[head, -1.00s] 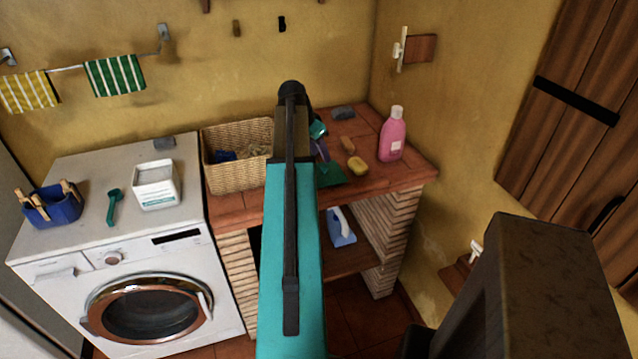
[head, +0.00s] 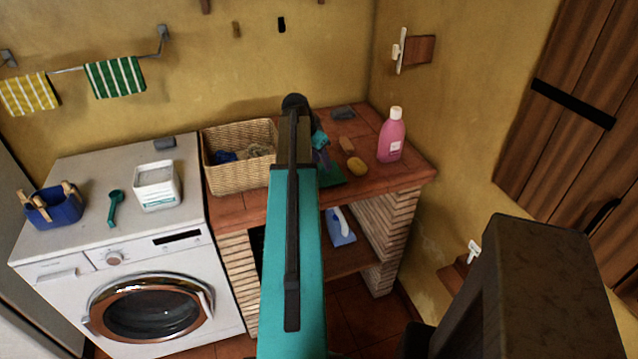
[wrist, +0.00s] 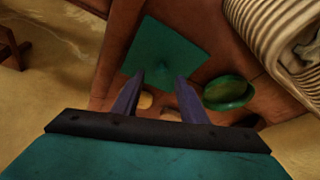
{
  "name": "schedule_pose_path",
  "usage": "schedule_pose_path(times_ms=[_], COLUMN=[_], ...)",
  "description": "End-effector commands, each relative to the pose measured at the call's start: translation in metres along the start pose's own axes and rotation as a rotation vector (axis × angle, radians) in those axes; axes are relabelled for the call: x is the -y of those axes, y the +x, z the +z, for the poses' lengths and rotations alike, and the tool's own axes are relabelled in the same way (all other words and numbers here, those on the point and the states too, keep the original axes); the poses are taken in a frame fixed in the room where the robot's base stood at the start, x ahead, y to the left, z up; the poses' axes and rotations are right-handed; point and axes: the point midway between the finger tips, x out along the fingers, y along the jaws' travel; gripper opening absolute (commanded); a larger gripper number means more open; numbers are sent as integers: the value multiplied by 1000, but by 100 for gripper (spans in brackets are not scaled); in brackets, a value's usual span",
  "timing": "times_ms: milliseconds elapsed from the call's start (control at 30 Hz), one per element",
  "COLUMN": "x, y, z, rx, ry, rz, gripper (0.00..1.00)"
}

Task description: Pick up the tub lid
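The tub lid appears to be the flat teal-green square (wrist: 165,55) on the tiled counter, with a small bump at its middle. In the head view the lid (head: 332,176) is partly hidden behind my arm. My gripper (wrist: 161,84) has two purple fingers spread apart, with nothing held between them. The fingertips appear over the lid's edge in the wrist view; I cannot tell how high above it they are. In the head view my gripper (head: 323,158) points down close to the lid. The white tub (head: 157,188) stands on the washing machine.
A wicker basket (head: 238,176) stands left of the lid. A green oval object (wrist: 228,92) lies near the basket. The washing machine top (head: 95,175) holds a blue peg basket (head: 52,210).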

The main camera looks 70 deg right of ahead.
Motion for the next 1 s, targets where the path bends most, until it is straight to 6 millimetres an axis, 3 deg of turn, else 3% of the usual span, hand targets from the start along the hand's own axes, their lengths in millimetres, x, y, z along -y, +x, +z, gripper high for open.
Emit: schedule_pose_path(times_ms=[367, 933, 1000], x=[1, 1, 1], y=[26, 27, 27], z=[0, 1, 1], rx=[0, 0, 0], ry=[0, -1, -1], rz=[0, -1, -1], gripper=[39, 39, 31])
